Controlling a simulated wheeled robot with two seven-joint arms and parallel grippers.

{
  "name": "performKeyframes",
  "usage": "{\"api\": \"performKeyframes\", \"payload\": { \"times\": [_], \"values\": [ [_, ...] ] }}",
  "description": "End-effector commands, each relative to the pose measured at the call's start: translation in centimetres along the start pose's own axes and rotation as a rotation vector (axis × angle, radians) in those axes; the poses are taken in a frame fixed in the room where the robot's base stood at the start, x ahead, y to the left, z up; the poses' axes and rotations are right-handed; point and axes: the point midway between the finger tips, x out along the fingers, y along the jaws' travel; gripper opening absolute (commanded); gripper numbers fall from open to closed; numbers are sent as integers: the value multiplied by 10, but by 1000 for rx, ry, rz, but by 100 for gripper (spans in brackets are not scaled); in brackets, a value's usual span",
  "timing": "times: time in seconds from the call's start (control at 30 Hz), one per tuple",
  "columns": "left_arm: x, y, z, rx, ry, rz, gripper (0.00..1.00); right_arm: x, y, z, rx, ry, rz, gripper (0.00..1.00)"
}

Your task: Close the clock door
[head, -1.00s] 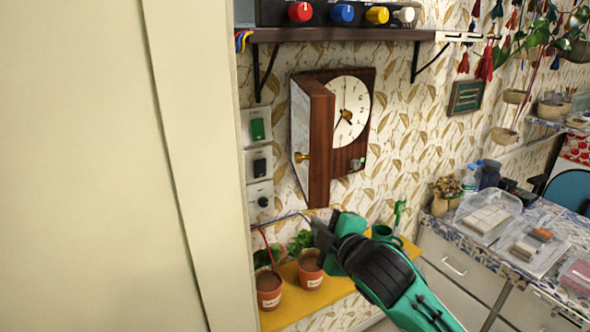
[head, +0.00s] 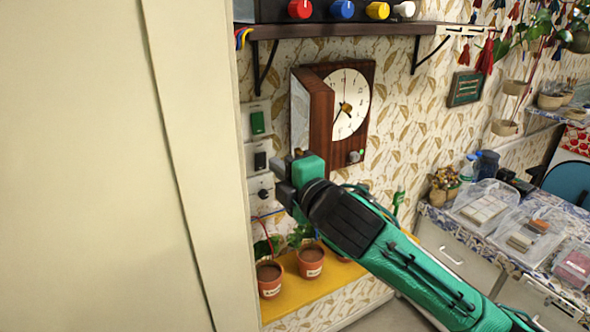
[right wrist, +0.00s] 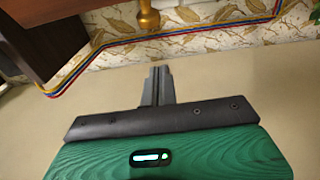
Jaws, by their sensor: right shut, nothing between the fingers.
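The wall clock (head: 363,122) has a brown case and a white round dial. Its door (head: 321,112) stands open at the left side, jutting out from the wall, with a brown side and a pale face turned left. A brass knob (right wrist: 148,15) shows at the top of the right wrist view, beyond my fingertips. My right gripper (head: 281,180) is shut and empty, at the lower left of the door in the head view. My left gripper is not in view.
A shelf (head: 400,29) with coloured knobs is above the clock. Switches (head: 257,122) are on the wall at left. Potted plants (head: 311,262) stand on a yellow shelf (head: 338,277) below. A large pale panel (head: 90,170) fills the left. Coloured wires (right wrist: 200,30) cross the wrist view.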

Motion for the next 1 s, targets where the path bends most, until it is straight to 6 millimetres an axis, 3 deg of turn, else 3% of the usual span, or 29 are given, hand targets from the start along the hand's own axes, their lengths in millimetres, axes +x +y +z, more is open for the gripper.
{"api": "performKeyframes", "payload": {
  "times": [0.1, 0.4, 1.0],
  "values": [
    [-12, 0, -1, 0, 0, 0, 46, 23, 3, 0, 2, 0, -2, 0],
    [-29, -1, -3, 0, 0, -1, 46, 10, 1, 34, -1, -2, -1, 0],
    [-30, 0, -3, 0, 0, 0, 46, 6, 0, 42, 0, -1, 0, 0]
  ]
}}
